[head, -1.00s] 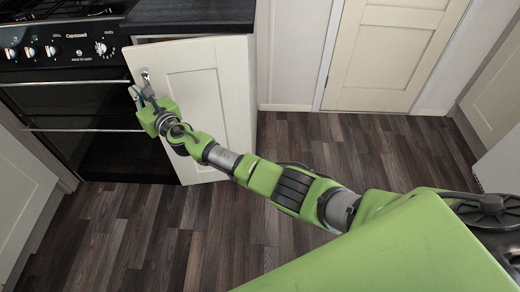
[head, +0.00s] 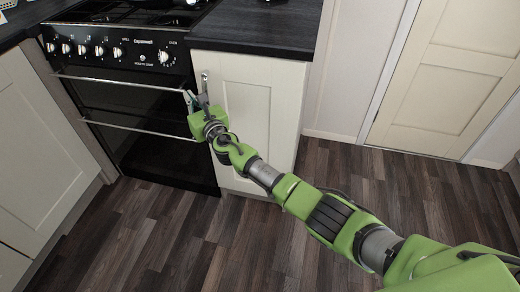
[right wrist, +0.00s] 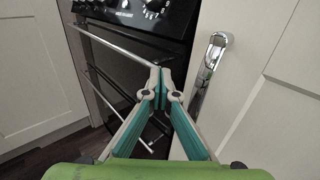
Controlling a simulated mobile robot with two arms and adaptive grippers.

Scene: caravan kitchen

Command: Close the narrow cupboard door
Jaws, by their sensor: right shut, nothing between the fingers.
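The narrow cupboard door (head: 255,115) is a cream panelled door under the dark worktop, just right of the oven. It looks about level with the cupboard front; a small gap cannot be ruled out. Its chrome handle (head: 205,82) is near the upper left corner. My right gripper (head: 194,100) is at the door's left side, by the handle. In the right wrist view, the right gripper (right wrist: 160,78) has its fingertips together, empty, left of the handle (right wrist: 211,70) and in front of the oven side. Contact with the door (right wrist: 262,60) cannot be made out. My left gripper is not in view.
The black oven (head: 140,110) with its rail handles stands directly left of the door. Cream cupboards (head: 45,140) stand at the far left. The dark worktop (head: 265,25) overhangs the door. The wooden floor (head: 240,235) in front is clear. A cream room door (head: 445,80) is at the right.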

